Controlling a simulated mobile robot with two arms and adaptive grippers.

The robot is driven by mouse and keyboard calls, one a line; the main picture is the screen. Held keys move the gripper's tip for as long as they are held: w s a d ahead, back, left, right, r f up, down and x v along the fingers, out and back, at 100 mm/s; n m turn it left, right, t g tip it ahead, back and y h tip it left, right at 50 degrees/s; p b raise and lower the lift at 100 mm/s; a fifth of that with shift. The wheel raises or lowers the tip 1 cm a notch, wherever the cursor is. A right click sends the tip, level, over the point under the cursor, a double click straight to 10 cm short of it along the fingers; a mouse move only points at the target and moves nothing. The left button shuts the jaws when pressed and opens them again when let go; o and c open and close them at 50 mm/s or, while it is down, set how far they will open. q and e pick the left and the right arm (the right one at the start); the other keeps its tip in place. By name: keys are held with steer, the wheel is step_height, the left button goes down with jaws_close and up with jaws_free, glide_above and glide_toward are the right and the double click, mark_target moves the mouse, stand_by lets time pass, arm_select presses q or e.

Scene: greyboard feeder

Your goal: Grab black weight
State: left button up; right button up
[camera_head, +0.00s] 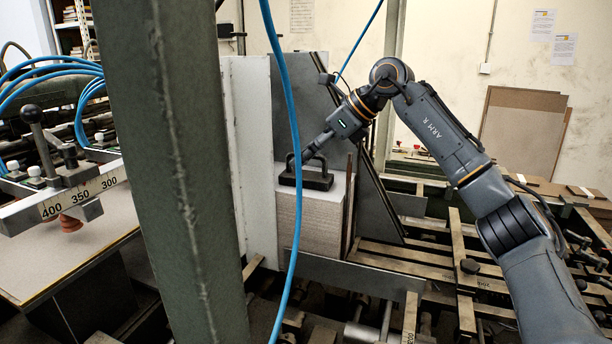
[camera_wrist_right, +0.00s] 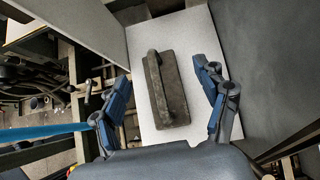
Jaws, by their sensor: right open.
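The black weight (camera_head: 314,180) is a dark block with a handle on top. It lies on a stack of greyboard (camera_head: 315,215) in the feeder. In the right wrist view the weight (camera_wrist_right: 176,88) sits on the pale top of the stack (camera_wrist_right: 200,40), with its long side running up the picture. My right gripper (camera_wrist_right: 170,105) is open, with its blue-padded fingers on either side of the weight and a gap to each. In the head view my right gripper (camera_head: 307,155) is close to the weight's handle and partly hard to make out. My left gripper is not in view.
A white upright panel (camera_head: 248,150) stands left of the stack, and dark plates (camera_head: 375,200) stand to its right. A green post (camera_head: 175,170) and a blue hose (camera_head: 294,120) cross the near view. Metal rails (camera_head: 400,262) lie at the lower right.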

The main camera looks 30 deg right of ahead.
mark_target(291, 170)
steer(key=x, duration=0.2)
steer(key=p+x, duration=0.1)
steer(key=x, duration=0.1)
steer(key=shift+a+f, duration=0.25)
steer(key=shift+f, duration=0.15)
steer(key=shift+s, duration=0.15)
steer(key=c, duration=0.3)
jaws_close()
steer(key=shift+r, duration=0.2)
